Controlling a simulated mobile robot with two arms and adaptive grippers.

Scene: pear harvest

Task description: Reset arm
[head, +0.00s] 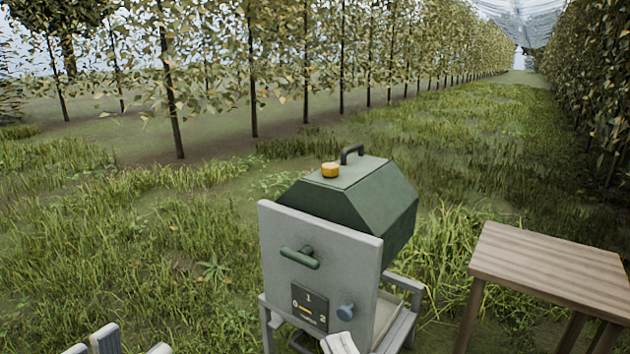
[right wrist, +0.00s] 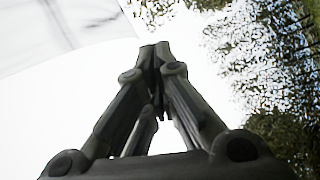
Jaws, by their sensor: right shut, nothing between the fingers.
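My right gripper (right wrist: 157,55) fills the middle of the right wrist view. Its dark fingers come together at the tips, with nothing between them. Behind it are bright sky and foliage, so it is held clear of any object. In the head view I cannot make out the right gripper's fingers. My left gripper does not show in either view.
A grill-like box with a green lid (head: 352,190) and grey front panel (head: 320,245) stands ahead. An orange piece (head: 330,170) sits on its lid. A wooden table (head: 550,262) stands at right. Pale slats (head: 105,340) show bottom left. Grass and tree rows lie beyond.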

